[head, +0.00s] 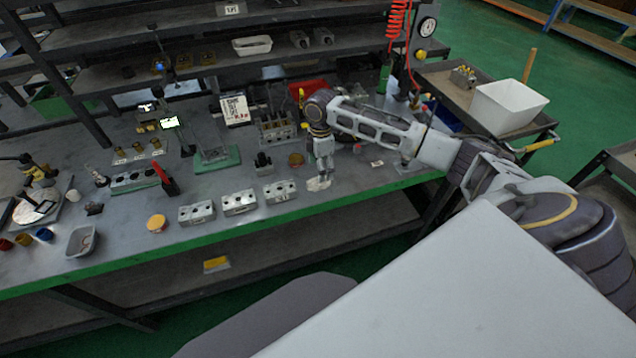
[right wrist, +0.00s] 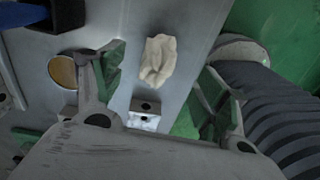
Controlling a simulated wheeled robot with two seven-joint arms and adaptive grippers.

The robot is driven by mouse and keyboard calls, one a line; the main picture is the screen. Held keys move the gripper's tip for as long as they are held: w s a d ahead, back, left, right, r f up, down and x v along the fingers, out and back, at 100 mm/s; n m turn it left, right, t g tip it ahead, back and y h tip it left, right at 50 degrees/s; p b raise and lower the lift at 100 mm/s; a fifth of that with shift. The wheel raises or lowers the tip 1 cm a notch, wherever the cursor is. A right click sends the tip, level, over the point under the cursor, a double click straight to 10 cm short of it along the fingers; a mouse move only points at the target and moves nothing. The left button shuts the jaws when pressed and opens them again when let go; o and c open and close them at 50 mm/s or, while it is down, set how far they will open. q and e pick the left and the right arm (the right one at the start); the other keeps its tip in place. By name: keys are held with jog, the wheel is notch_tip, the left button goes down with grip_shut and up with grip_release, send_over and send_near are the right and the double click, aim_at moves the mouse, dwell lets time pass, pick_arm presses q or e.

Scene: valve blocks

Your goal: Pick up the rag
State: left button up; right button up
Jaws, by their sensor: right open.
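The rag (head: 318,184) is a small crumpled cream cloth lying on the grey workbench, right of the row of valve blocks in the head view. In the right wrist view the rag (right wrist: 158,60) lies ahead of and between the two spread fingers. My right gripper (head: 323,172) points down just above the rag and partly hides it in the head view. In the right wrist view my right gripper (right wrist: 160,85) is open with nothing between its fingers. My left gripper is not in view.
Three metal valve blocks (head: 239,202) stand in a row left of the rag; one valve block (right wrist: 145,112) is close below it in the wrist view. The green bench edge (head: 240,233) runs along the front. A white bin (head: 508,105) sits on a cart at right.

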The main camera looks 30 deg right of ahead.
jog(key=shift+f, duration=0.25)
jog(key=shift+f, duration=0.1)
jog(key=shift+s+a+f, duration=0.1)
jog(key=shift+a+f, duration=0.05)
jog(key=shift+f, duration=1.1)
jog(key=shift+a+f, duration=0.1)
jog(key=shift+f, duration=1.15)
jog(key=c, duration=1.1)
jog(key=shift+r, duration=0.2)
notch_tip(320, 180, up, 10)
jog(key=shift+f, duration=0.15)
